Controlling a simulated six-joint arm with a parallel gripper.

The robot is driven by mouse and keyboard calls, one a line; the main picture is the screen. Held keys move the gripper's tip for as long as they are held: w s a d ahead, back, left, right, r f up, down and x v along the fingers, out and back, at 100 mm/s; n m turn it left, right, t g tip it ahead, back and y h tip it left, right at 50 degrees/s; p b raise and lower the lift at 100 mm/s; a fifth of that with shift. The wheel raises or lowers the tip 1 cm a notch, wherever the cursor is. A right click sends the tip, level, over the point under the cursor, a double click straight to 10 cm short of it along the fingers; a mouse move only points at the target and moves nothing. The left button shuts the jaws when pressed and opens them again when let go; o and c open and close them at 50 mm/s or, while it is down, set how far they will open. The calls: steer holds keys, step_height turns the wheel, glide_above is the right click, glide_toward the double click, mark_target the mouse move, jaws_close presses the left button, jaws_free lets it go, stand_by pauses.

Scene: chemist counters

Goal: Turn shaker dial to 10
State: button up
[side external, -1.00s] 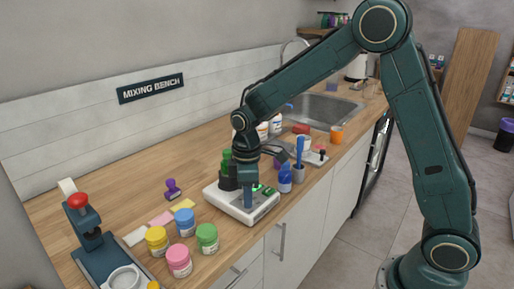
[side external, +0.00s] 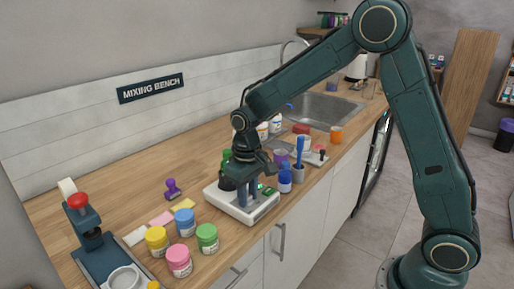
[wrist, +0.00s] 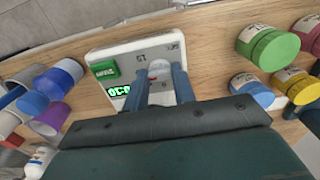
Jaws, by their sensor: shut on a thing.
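The shaker (side external: 262,213) is a white, low box on the wooden bench; it also fills the middle of the wrist view (wrist: 126,62). Its pale round dial (wrist: 159,67) sits between the fingers of my gripper (wrist: 161,80), which is shut on it. In the side view my gripper (side external: 247,196) points down onto the shaker's top. Numbers are printed around the dial, but they are small and partly hidden, so I cannot tell the dial's setting. A lit green display (wrist: 119,91) appears upside down beside a green patch (wrist: 104,71).
Yellow (side external: 157,241), blue (side external: 185,222), green (side external: 207,238) and pink (side external: 179,262) jars stand left of the shaker. A blue-capped bottle (side external: 285,181) stands close on its right. A purple stamp (side external: 172,189) is behind the jars. A sink (side external: 325,110) lies farther back.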

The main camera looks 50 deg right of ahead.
stand_by(0.4)
steer(key=o, duration=1)
steer(key=shift+r, duration=0.2)
step_height(320, 180, up, 14)
steer(key=shift+f, duration=0.2)
steer(key=shift+s, duration=0.1)
